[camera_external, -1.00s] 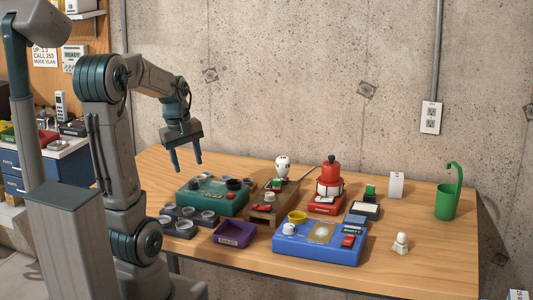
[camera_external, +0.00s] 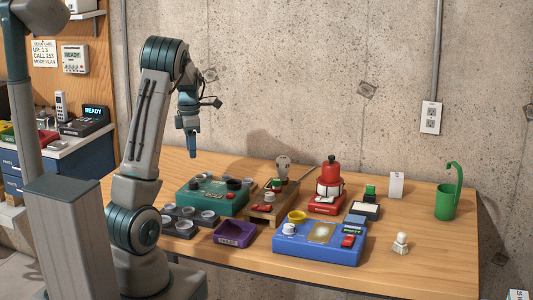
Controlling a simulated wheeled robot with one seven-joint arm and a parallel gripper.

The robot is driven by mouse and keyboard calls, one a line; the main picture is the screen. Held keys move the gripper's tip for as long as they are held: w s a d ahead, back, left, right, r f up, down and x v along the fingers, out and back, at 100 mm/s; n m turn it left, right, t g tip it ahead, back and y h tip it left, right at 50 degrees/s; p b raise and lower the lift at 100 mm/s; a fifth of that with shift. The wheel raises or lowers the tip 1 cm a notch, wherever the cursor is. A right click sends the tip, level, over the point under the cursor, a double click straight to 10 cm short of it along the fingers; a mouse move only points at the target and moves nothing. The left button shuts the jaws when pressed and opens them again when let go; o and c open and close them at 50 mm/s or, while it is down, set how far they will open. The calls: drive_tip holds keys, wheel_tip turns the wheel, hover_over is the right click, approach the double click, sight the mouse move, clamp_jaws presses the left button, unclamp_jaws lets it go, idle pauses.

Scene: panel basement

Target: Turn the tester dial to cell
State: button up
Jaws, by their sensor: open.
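A green box (camera_external: 212,204) with a black knob (camera_external: 234,184) and other small round parts on top sits at the left of the wooden table. A blue box (camera_external: 318,250) with a white round knob (camera_external: 289,229), a yellow ring and a small lit display sits at the front middle. I cannot tell which one is the tester, and the dial markings are too small to read. My gripper (camera_external: 194,157) hangs above and behind the green box, fingers down, apart from everything. It is seen nearly edge-on, open and empty.
A wooden stand (camera_external: 266,216), a red device (camera_external: 328,184), a purple tray (camera_external: 235,234) and grey cups (camera_external: 184,229) crowd around the boxes. A green holder (camera_external: 446,203) and a white figure (camera_external: 401,243) stand right. The table's front right is clear.

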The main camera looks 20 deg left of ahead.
sight(196, 181)
wheel_tip(196, 181, down, 11)
drive_tip(key=shift+r+p, duration=0.1)
drive_tip(key=shift+p, duration=0.3)
drive_tip(key=c, duration=1)
